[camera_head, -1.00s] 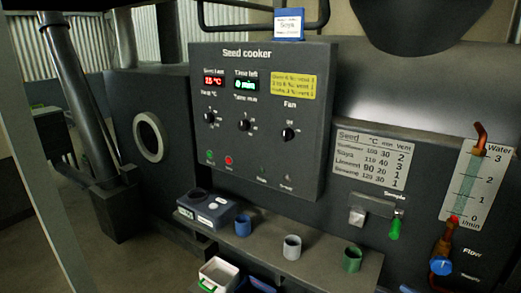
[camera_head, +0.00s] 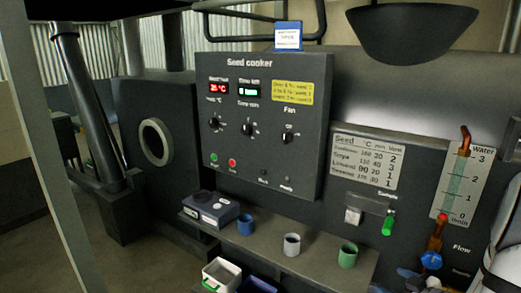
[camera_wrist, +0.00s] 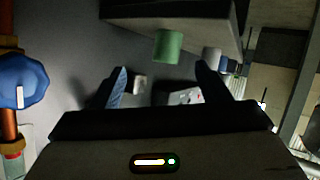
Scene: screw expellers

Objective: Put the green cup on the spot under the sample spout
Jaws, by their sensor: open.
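The green cup (camera_head: 348,255) stands upright at the right end of the grey shelf, in the head view. It also shows in the wrist view (camera_wrist: 169,46), where the picture is upside down and the cup hangs from the shelf at the top. The sample spout (camera_head: 353,215) is a small pale block on the machine front, above the green cup's area, with a green handle (camera_head: 388,224) to its right. My gripper (camera_wrist: 162,68) is open and empty, its two fingers apart with the cup beyond them. The spot under the spout cannot be made out.
A grey-white cup (camera_head: 291,245) and a blue cup (camera_head: 245,225) stand left of the green one on the shelf (camera_head: 265,252). A grey device (camera_head: 210,208) is farther left. A blue valve knob (camera_head: 431,260) juts out at right, also in the wrist view (camera_wrist: 20,82).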

